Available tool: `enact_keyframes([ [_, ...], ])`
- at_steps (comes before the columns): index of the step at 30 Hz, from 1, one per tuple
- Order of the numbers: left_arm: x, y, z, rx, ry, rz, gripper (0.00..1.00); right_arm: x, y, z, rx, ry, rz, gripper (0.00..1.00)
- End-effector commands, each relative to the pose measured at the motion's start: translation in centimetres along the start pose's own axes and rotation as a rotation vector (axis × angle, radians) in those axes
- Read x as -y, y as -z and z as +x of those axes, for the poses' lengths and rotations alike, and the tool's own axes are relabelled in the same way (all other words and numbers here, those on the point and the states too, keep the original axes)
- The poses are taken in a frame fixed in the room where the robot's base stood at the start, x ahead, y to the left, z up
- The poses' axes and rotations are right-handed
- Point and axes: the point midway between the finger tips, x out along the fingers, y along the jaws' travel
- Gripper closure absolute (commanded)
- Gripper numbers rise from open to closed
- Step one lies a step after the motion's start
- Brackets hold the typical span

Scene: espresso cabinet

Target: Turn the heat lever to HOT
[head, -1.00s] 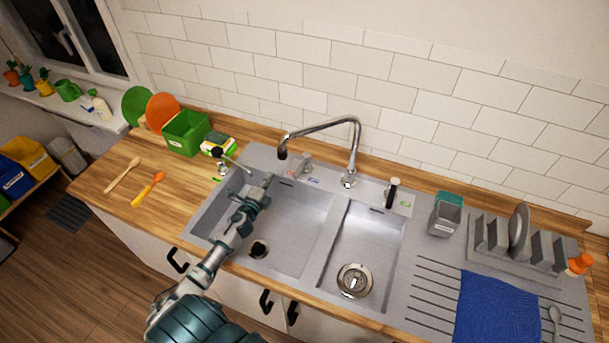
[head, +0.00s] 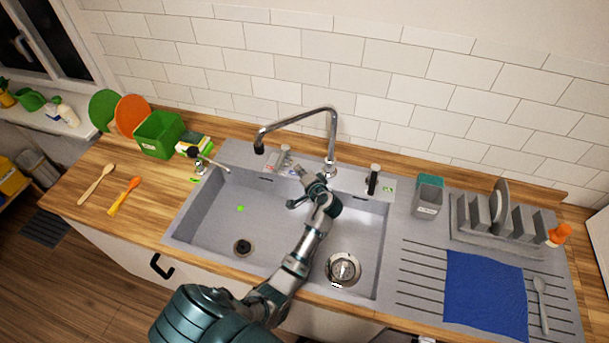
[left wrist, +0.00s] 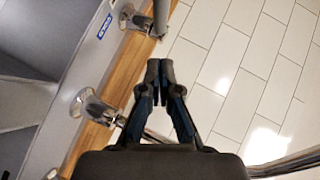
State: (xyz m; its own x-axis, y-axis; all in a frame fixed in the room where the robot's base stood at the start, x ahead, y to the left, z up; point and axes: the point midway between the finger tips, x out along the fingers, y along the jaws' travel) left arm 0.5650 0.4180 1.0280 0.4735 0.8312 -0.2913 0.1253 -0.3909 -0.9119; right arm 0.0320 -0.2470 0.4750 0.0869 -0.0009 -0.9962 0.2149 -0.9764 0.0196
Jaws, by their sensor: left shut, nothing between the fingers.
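The heat lever (head: 285,156) is a short chrome fitting on the sink's back ledge, left of the tall tap (head: 331,168). Small coloured marks lie by its base. In the left wrist view, a chrome fitting that looks like the lever (left wrist: 95,105) stands at left with its handle pointing right; a blue label (left wrist: 104,27) lies beyond it. My left gripper (head: 297,169) is shut and empty, just right of the lever, between it and the tap base. Its closed fingertips (left wrist: 158,66) show in the left wrist view; contact with the lever cannot be told. My right gripper is out of view.
The tap's arched spout (head: 295,122) reaches left above the lever. The tiled wall (head: 350,75) is close behind.

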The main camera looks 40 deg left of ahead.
Motion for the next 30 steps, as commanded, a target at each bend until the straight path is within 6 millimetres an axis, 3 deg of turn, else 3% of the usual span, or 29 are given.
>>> enact_keyframes([
  [6,0.1,-0.2,4.4,0.002,0.000,0.002,1.00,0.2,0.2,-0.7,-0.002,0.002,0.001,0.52],
  [12,0.1,-2.2,6.2,-0.001,0.001,0.001,1.00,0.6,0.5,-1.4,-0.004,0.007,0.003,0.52],
  [30,0.0,-2.8,7.0,-0.005,-0.002,0.000,1.00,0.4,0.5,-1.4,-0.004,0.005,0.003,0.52],
])
